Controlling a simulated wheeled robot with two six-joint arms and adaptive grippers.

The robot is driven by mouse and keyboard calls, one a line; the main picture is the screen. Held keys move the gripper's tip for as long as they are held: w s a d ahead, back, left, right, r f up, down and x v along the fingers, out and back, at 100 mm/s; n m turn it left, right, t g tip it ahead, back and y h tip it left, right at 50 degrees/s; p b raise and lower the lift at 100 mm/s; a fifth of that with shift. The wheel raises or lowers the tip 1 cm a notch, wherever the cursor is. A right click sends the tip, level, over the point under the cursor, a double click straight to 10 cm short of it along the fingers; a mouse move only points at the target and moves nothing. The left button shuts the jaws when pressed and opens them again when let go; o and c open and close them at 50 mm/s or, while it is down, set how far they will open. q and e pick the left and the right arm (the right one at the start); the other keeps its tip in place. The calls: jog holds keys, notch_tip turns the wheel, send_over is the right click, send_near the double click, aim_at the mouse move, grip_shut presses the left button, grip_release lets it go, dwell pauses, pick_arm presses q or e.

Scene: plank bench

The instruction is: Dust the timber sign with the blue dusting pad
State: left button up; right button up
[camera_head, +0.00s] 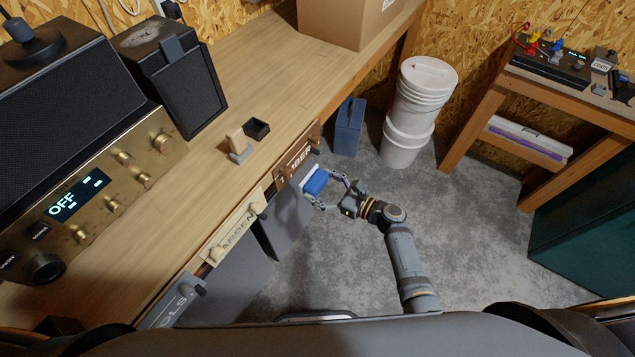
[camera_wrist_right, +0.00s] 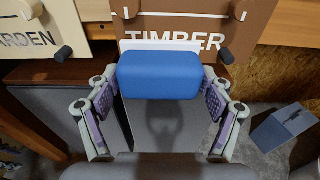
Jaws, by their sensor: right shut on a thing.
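The timber sign (camera_head: 298,156) is a brown board with white letters, hanging on the bench's front edge. It also fills the upper right of the right wrist view (camera_wrist_right: 190,14). My right gripper (camera_head: 325,189) is shut on the blue dusting pad (camera_head: 317,181). In the right wrist view the blue pad (camera_wrist_right: 159,75) sits between the two fingers, its white face toward the sign and overlapping the lower edge of the lettering. I cannot tell whether the pad touches the sign. Part of the lettering is hidden behind the pad in the head view. My left gripper does not show.
A cream garden sign (camera_head: 236,226) hangs left of the timber sign. A wooden-handled block (camera_head: 239,146) and a small black tray (camera_head: 257,128) stand on the bench. A blue-grey container (camera_head: 348,127) and white buckets (camera_head: 406,146) stand beyond.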

jog(key=shift+v, duration=1.55)
jog(key=shift+f, duration=0.15)
